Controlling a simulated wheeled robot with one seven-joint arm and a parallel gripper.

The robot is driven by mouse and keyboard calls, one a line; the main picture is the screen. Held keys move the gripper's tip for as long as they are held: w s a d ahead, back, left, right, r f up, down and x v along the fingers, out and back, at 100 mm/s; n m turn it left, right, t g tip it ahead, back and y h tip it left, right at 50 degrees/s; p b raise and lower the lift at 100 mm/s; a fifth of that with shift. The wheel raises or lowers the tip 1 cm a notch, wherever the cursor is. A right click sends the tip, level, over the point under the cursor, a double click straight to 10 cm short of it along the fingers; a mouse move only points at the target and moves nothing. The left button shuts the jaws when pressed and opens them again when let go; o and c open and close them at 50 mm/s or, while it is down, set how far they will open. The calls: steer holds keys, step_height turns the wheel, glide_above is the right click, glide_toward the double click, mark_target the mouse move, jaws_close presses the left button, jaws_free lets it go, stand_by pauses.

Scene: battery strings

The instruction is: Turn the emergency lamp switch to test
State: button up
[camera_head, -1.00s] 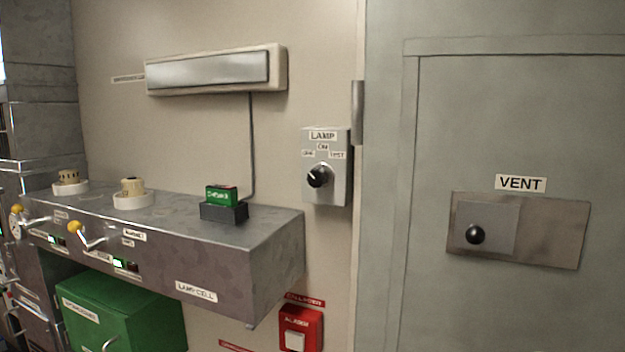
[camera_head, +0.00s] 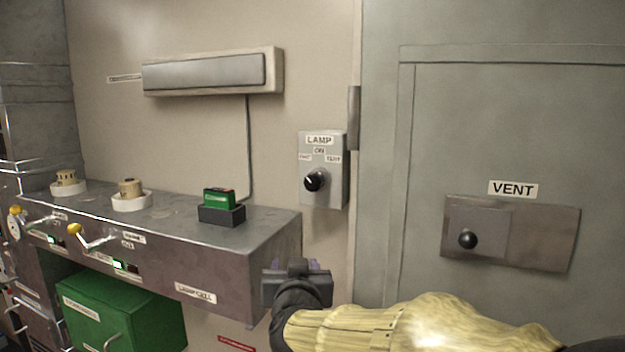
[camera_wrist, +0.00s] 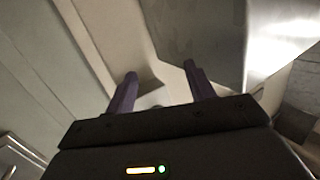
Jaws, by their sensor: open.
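The lamp switch box (camera_head: 335,188) is a grey plate on the wall, labelled LAMP, with ON at the top and a TEST label at upper right. Its black round knob (camera_head: 315,180) has a pale pointer that appears to aim to the upper left. My gripper (camera_head: 291,266) is below the box, in front of the right end of the metal bench. In the wrist view its two purple fingers (camera_wrist: 160,90) stand apart with nothing between them. The knob is not seen in the wrist view.
The metal bench (camera_head: 260,240) juts out at left, carrying a green cell (camera_head: 219,198) in a dark holder. A lamp fitting (camera_head: 205,73) is above it. A grey door with a VENT plate (camera_head: 545,235) is at right. Wall around the switch is clear.

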mark_target(312, 184)
steer(key=s+a+r+m+h+p, duration=0.2)
steer(key=s+r+m+h, duration=0.4)
steer(key=r, duration=0.7)
steer(key=s+a+h, duration=0.1)
steer(key=s+h, duration=0.1)
steer(key=s, duration=0.1)
steer(key=shift+r+m+t, duration=0.3)
steer(key=shift+r+m, duration=0.1)
steer(key=shift+w+a, duration=0.1)
steer(key=shift+w, duration=0.05)
steer(key=p+x, duration=0.7)
steer(key=x, duration=1)
steer(key=shift+w, duration=0.2)
steer(key=shift+c, duration=0.2)
steer(key=c, duration=0.9)
